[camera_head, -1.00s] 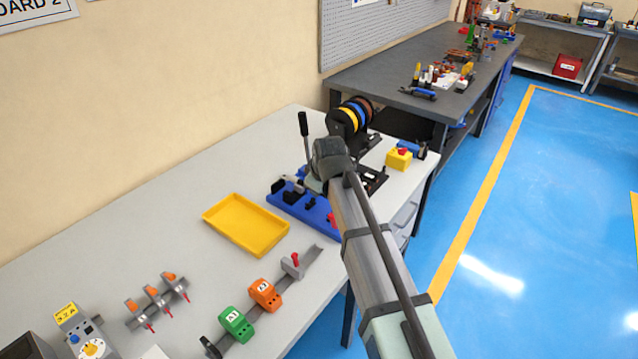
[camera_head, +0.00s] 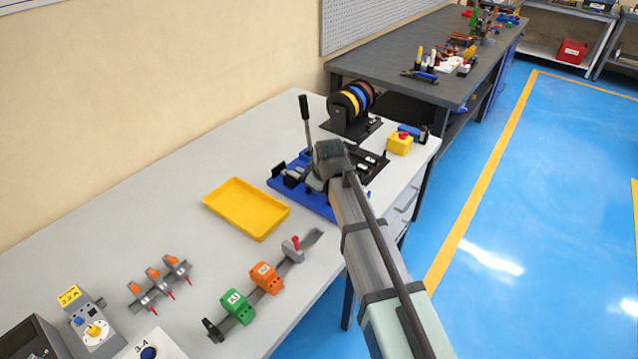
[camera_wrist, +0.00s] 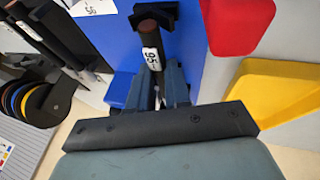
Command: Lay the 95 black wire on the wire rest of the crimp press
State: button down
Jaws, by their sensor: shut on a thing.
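My gripper (camera_wrist: 157,88) is shut on the 95 black wire (camera_wrist: 151,40), which carries a white "95" label and has a brown end. The wire's end is over or in a black notched rest (camera_wrist: 168,14) on the blue base of the crimp press; I cannot tell whether it touches. In the head view the crimp press (camera_head: 287,181) is a blue base with an upright black lever, on the light bench. My wrist (camera_head: 332,158) covers part of it there and hides the wire and fingertips.
A yellow tray (camera_head: 246,209) lies left of the press. A black rack (camera_head: 372,164) with labelled wires, wire spools (camera_head: 352,101) and a yellow box with a red button (camera_head: 400,144) stand behind and right. A red part (camera_wrist: 235,22) shows near my gripper.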

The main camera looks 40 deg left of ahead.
jog(key=c, duration=1)
grip_release()
jog(key=v, duration=1.3)
jog(key=shift+d+r, duration=0.2)
jog(key=shift+r, duration=0.15)
jog(key=shift+s, duration=0.1)
